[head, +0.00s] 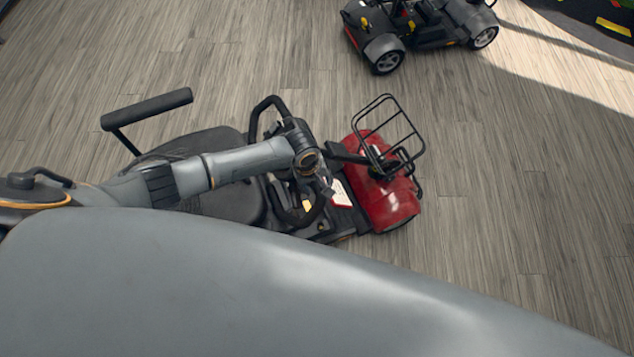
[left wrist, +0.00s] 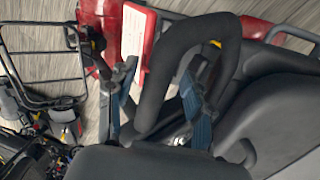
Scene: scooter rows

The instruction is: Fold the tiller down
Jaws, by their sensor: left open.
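A red mobility scooter (head: 385,207) stands below me with a black seat (head: 215,150), a tiller with black looped handles (head: 262,108) and a wire front basket (head: 400,135). The tiller stands up between seat and red front. My left gripper (head: 327,186) is at the tiller, partly hidden by my wrist. In the left wrist view the left gripper (left wrist: 160,75) is open. One limb of a black handle loop (left wrist: 165,85) lies between its two fingers; whether they touch it I cannot tell. My right gripper is not in view.
A second dark scooter (head: 420,28) stands at the top, apart from the red one. A black armrest (head: 147,108) sticks up left of the seat. The wood floor (head: 520,190) right of the red scooter is clear. My own grey body covers the bottom.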

